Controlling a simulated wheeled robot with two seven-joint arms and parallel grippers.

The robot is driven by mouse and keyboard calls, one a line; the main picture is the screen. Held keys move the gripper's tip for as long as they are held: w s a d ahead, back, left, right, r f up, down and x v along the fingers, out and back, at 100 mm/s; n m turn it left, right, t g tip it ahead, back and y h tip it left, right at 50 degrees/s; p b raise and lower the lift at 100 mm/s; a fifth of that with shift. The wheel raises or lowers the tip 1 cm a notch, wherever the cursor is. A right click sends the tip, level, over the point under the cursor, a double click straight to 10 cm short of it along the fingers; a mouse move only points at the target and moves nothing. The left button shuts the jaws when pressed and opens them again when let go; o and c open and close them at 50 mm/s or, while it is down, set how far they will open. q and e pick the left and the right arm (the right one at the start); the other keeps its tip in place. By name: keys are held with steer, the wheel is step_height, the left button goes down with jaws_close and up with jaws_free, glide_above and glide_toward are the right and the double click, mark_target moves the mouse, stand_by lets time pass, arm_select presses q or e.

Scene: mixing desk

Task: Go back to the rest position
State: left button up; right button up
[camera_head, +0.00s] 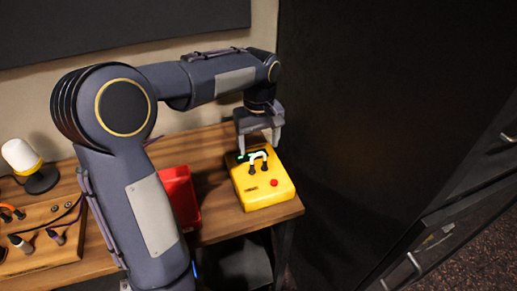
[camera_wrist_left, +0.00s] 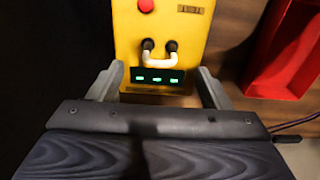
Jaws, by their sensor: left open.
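My left gripper (camera_head: 258,145) is open above the far end of a yellow box (camera_head: 262,191) on the wooden desk. In the left wrist view, the two fingers of the left gripper (camera_wrist_left: 160,85) stand apart on either side of the yellow box (camera_wrist_left: 182,28), with nothing between them but the box's end. A short white cable (camera_wrist_left: 160,60) joins two dark sockets on the box, beside a small display with green marks (camera_wrist_left: 158,77). The box also carries a red button (camera_head: 274,183). My left arm spans the head view from the bottom. My right gripper is not in view.
A red tray (camera_head: 187,200) lies left of the yellow box, partly behind my arm. A wooden board with cables and plugs (camera_head: 40,250) and a white and yellow lamp (camera_head: 25,160) are at the left. A dark cabinet (camera_head: 400,100) stands close on the right.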

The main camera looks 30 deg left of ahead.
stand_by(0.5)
arm_select(q)
steer(key=shift+s+r, duration=0.15)
steer(key=shift+s, duration=0.1)
steer(key=s+d+f+m+t+h, duration=0.1)
steer(key=s+d+m+t+h, duration=0.1)
steer(key=s, duration=0.8)
steer(key=s+d+f+m+t+h, duration=0.1)
steer(key=s+d+m+t, duration=0.2)
steer(key=s, duration=0.8)
steer(key=d+m, duration=0.2)
steer(key=m, duration=0.1)
steer(key=shift+s+t+h, duration=0.25)
steer(key=shift+t+h, duration=0.05)
steer(key=shift+h, duration=0.1)
